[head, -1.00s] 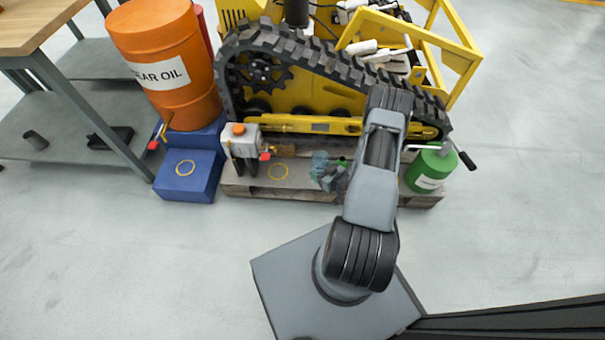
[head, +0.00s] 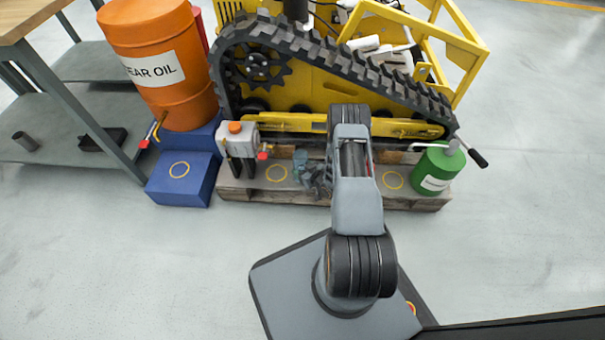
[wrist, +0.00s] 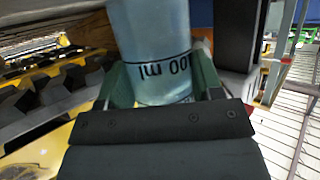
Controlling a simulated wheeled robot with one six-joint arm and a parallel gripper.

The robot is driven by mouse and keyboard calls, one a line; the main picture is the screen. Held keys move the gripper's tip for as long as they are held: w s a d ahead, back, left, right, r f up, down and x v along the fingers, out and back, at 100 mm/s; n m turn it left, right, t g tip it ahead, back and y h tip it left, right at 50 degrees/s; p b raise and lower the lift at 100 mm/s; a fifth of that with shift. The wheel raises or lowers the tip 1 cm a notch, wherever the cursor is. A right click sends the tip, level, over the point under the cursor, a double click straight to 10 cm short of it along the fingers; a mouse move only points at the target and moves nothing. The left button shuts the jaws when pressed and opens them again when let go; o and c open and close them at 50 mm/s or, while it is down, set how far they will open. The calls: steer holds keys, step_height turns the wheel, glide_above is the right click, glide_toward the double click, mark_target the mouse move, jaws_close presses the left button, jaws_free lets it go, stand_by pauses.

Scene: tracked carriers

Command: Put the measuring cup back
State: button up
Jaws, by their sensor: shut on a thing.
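The measuring cup is a clear bluish cylinder with black "ml" print, close up in the wrist view (wrist: 155,45). My gripper (wrist: 163,78) is shut on it, a green finger on each side. In the head view the cup (head: 300,162) is small and partly hidden by my gripper (head: 312,178), over the pallet's middle. I cannot tell the gap between cup and pallet.
The tracked carrier (head: 330,75) rises behind. An orange drum (head: 160,60) stands left. Front floor is clear.

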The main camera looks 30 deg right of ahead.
steer(key=shift+f, duration=0.75)
steer(key=shift+f+b, duration=0.2)
steer(key=shift+b, duration=0.15)
steer(key=o, duration=1.1)
steer(key=shift+o, duration=0.2)
steer(key=shift+r, duration=0.1)
